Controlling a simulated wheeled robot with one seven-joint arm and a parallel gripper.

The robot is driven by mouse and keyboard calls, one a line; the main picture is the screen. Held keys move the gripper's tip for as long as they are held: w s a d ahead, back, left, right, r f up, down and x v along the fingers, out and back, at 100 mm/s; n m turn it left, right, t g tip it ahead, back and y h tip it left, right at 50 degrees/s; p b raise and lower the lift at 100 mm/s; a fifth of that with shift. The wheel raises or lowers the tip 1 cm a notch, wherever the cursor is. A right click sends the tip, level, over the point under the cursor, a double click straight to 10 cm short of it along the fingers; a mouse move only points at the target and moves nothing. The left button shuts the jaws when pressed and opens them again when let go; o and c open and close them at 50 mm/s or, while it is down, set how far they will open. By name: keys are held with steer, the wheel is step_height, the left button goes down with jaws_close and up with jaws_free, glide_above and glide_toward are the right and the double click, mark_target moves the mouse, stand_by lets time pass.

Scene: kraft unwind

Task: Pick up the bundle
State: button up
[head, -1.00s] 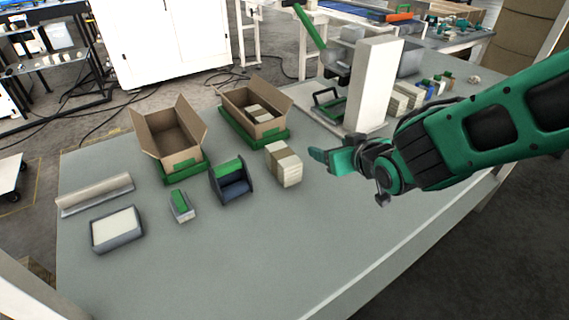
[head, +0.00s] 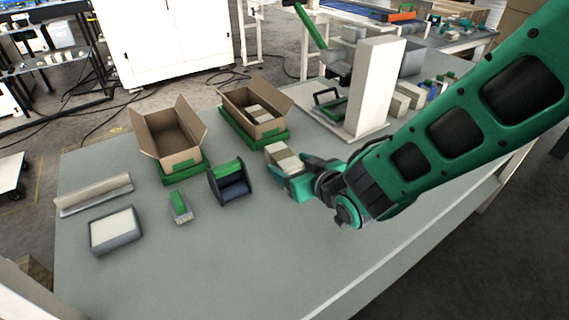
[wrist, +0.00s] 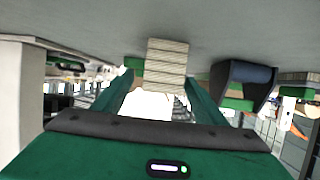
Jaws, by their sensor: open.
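The bundle (head: 279,152), a pale stack of flat pieces with a tan band, stands on the grey table (head: 230,255). My gripper (head: 291,175) is open right at it, on its near right side, and hides its lower part in the head view. In the wrist view the bundle (wrist: 167,56) shows ahead, between the tips of the two green fingers (wrist: 160,85), nearer the right finger. I cannot tell how far the fingers reach around it or whether they touch it.
A dark blue holder (head: 232,186) stands left of the bundle. An open box with packs (head: 262,127) is behind, an empty open box (head: 172,145) farther left. A tall white panel (head: 374,85) rises behind my gripper. The table's front middle is clear.

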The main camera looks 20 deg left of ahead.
steer(key=shift+f+x, duration=0.1)
steer(key=shift+x, duration=1.8)
steer(key=shift+f+x, duration=0.15)
steer(key=shift+x, duration=1.7)
steer(key=shift+s, duration=0.1)
steer(key=shift+c, duration=0.6)
steer(key=c, duration=1.1)
steer(key=shift+d, duration=0.1)
